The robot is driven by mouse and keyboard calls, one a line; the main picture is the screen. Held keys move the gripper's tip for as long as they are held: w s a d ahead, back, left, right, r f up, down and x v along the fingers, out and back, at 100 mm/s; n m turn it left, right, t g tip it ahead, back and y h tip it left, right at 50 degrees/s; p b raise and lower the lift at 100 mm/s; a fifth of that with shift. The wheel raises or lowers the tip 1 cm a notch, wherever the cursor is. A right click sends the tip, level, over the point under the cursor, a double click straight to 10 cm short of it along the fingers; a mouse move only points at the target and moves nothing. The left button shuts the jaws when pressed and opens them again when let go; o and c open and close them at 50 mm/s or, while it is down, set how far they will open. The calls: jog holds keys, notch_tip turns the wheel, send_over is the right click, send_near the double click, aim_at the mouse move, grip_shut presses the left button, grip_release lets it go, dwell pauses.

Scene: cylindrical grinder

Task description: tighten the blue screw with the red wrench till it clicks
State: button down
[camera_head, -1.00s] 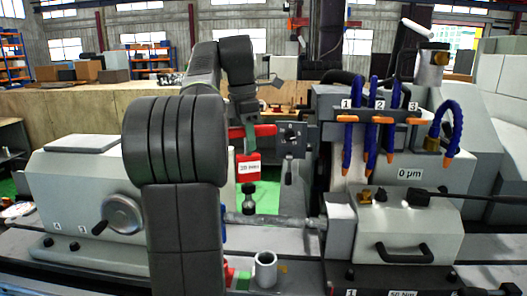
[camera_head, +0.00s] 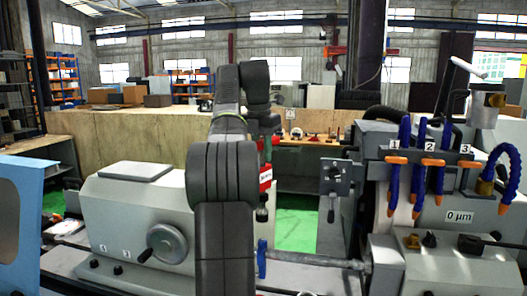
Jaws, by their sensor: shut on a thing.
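My gripper (camera_head: 264,143) is largely hidden behind my grey arm and is seen from behind. It is shut on the red wrench (camera_head: 266,178), which hangs above the machine bed and carries a white label. A dark round piece shows just below the wrench. A blue part (camera_head: 262,259), perhaps the blue screw or its carrier, sits at the left end of the grey round bar (camera_head: 312,260). The wrench is above the blue part, apart from it. My arm hides the area left of the blue part.
The grey headstock with its handwheel (camera_head: 167,243) is at left. Blue coolant hoses (camera_head: 420,165) and a grey block marked 0 µm (camera_head: 462,230) are at right. A dark lever unit (camera_head: 335,178) stands right of the wrench. A blue panel (camera_head: 22,215) is at far left.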

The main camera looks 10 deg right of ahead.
aim_at(263, 179)
jog(key=shift+f+b, duration=1.45)
jog(key=shift+f, duration=1.75)
jog(key=shift+f+b, duration=0.45)
jog(key=shift+f, duration=0.75)
